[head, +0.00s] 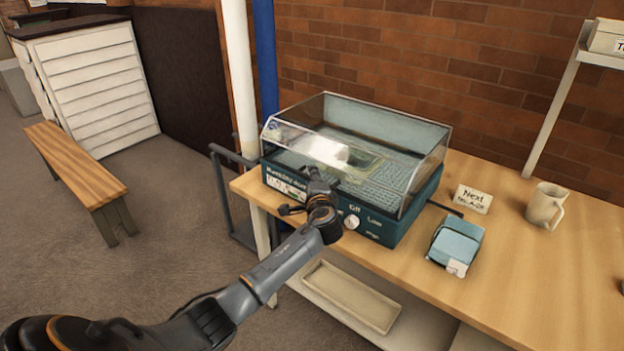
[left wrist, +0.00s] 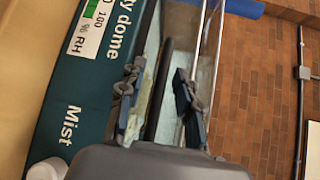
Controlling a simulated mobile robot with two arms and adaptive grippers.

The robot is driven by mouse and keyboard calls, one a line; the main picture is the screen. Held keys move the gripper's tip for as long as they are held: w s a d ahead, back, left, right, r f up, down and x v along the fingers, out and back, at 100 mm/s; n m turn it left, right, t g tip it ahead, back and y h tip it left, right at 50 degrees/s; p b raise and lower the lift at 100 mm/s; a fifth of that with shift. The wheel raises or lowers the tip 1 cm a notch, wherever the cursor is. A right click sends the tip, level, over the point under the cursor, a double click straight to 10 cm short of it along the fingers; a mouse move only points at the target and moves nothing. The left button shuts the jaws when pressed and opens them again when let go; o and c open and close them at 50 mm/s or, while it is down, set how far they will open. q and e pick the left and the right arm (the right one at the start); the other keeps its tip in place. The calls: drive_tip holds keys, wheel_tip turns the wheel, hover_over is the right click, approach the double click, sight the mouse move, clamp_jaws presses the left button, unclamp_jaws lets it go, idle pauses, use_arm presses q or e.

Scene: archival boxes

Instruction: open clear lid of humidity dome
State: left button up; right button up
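The humidity dome is a teal box (head: 398,232) with a clear lid (head: 410,140) down over it, standing on the wooden table. Printed labels and a white knob are on its front. My left gripper (head: 315,180) is at the front of the dome, by the lid's lower front edge. In the left wrist view, the two fingers of my left gripper (left wrist: 160,103) are spread apart, with a dark bar (left wrist: 164,75) between them and gaps on both sides. The teal front (left wrist: 80,75) is beside them. My right gripper is in neither view.
The wooden table (head: 545,260) holds a blue box (head: 456,243), a small sign (head: 473,199) and a beige mug (head: 545,205) right of the dome. A brick wall (head: 480,80) is behind. A white pole (head: 238,75) and blue pole (head: 266,60) stand behind the table's left end.

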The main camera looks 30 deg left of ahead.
use_arm(q)
drive_tip(key=shift+c, duration=0.4)
clamp_jaws()
drive_tip(key=shift+r, duration=0.1)
